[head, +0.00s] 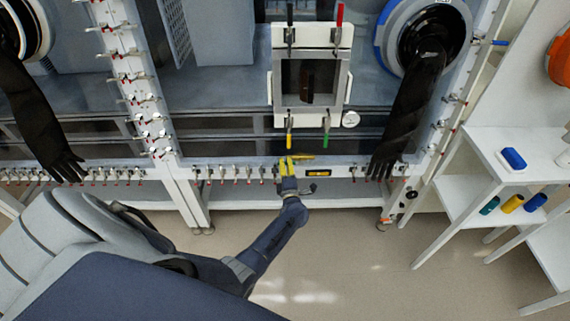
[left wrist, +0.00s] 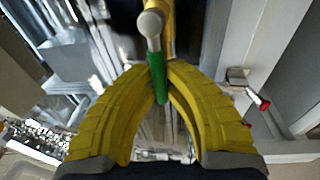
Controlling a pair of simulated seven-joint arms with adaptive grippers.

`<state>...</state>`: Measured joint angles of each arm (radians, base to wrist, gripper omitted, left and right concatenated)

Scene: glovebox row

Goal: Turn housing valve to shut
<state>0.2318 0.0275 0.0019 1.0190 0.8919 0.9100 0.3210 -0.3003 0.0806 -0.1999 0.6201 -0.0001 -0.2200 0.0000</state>
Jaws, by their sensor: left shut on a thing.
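My left gripper (head: 289,160) has yellow fingers and reaches up to the front lower rail of the glovebox. In the left wrist view, my left gripper (left wrist: 160,68) is shut on a green lever (left wrist: 161,88) with a round metal end (left wrist: 150,24). The lever lies between the fingertips, and a yellow part shows behind it. Whether the valve is open or shut cannot be told. My right gripper is not in view.
A window box (head: 311,78) has coloured handles above and below. Black gloves (head: 410,100) hang from ports on both sides. Several small clamps (head: 222,173) line the rail. A white shelf (head: 480,150) with bottles stands at right. The floor below is clear.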

